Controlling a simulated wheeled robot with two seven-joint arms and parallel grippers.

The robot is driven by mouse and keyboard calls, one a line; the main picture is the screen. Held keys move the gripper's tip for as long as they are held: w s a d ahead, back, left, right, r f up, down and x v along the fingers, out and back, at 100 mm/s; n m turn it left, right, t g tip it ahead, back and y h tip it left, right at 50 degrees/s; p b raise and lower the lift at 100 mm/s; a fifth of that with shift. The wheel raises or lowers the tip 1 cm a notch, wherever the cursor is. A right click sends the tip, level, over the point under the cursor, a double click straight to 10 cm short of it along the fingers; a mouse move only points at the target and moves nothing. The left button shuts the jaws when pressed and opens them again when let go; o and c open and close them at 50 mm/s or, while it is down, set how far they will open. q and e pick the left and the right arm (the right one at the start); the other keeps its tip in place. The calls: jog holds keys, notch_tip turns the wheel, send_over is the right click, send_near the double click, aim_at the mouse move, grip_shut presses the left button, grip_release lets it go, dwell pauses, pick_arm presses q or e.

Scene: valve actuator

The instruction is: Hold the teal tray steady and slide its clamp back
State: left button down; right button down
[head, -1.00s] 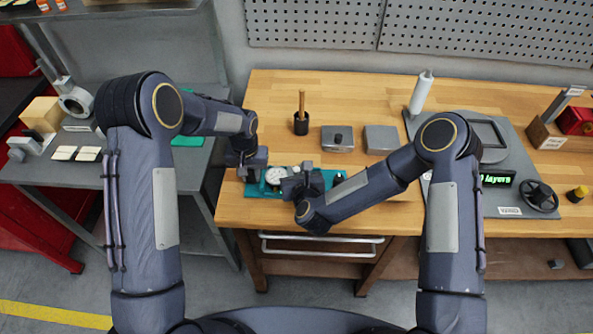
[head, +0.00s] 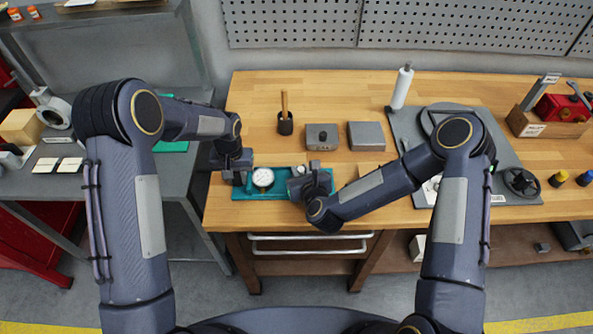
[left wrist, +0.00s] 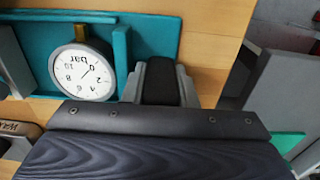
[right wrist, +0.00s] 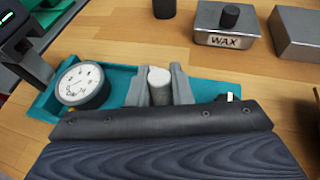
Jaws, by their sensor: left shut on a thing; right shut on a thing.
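The teal tray (head: 280,193) lies along the front edge of the wooden table, with a round white pressure gauge (head: 262,177) at its left part. My left gripper (head: 234,170) is at the tray's left end, shut on a black grip; its fingers (left wrist: 160,82) flank that grip beside the tray wall in the left wrist view. My right gripper (head: 312,172) is over the tray, right of the gauge. In the right wrist view its fingers (right wrist: 160,85) are shut on a pale, round-topped post (right wrist: 159,84), apparently the clamp. My right gripper hides the post's base.
Behind the tray stand a dark cup with a wooden handle (head: 285,122), a grey box marked WAX (right wrist: 225,39) and another grey box (head: 366,136). A grey mat with a black handwheel (head: 520,182) is at right. A grey side table (head: 185,180) is at left.

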pick_arm(q)
jog(key=shift+s+f, duration=0.25)
jog(key=shift+f, duration=0.05)
pick_arm(e)
jog(key=c, duration=1.3)
grip_release()
jog(key=v, duration=1.2)
jog(key=shift+r, duration=0.1)
pick_arm(q)
jog(key=c, duration=1.1)
grip_release()
jog(key=shift+w, duration=0.1)
jog(key=shift+r, duration=0.15)
